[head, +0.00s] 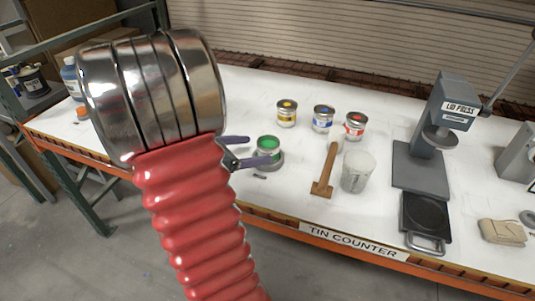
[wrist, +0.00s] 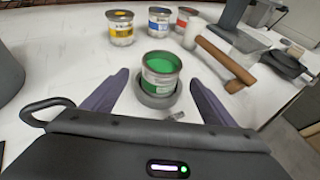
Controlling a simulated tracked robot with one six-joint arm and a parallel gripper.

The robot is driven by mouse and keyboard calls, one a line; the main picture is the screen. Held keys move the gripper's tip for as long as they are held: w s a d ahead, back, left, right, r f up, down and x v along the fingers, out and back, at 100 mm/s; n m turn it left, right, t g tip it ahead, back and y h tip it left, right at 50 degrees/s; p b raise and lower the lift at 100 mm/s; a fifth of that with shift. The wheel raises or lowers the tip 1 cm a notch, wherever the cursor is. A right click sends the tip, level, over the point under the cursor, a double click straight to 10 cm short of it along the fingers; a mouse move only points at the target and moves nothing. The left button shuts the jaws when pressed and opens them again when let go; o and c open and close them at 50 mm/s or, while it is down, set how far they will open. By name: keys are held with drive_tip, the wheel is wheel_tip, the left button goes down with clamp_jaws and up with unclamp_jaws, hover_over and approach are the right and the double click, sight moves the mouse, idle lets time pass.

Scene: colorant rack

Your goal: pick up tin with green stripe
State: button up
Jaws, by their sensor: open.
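The green tin (head: 267,147) is open-topped, with green inside and a green band on its label. It stands upright on a round grey base (head: 273,166) near the counter's front edge. In the wrist view the tin (wrist: 161,75) sits ahead, centred between the finger lines, on the grey base (wrist: 155,99). My gripper (head: 248,149) is open, its purple fingers beside the tin in the head view. In the wrist view my gripper's fingers (wrist: 151,93) spread left and right of the tin, with a gap on each side. Nothing is held.
Yellow (head: 287,113), blue (head: 323,119) and red (head: 355,126) tins stand behind. A wooden mallet (head: 327,172) and a whitish cup (head: 357,172) are to the right. The lid press (head: 436,140) stands further right. A small grey piece (wrist: 175,116) lies before the base.

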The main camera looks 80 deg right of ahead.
sight(258, 149)
drive_tip(key=shift+x, duration=2.8)
drive_tip(key=shift+s, duration=0.1)
drive_tip(key=shift+x, duration=2.55)
drive_tip(key=shift+f, duration=0.1)
drive_tip(key=c, duration=1.3)
drive_tip(key=shift+r, duration=0.3)
drive_tip(key=shift+r, duration=4.65)
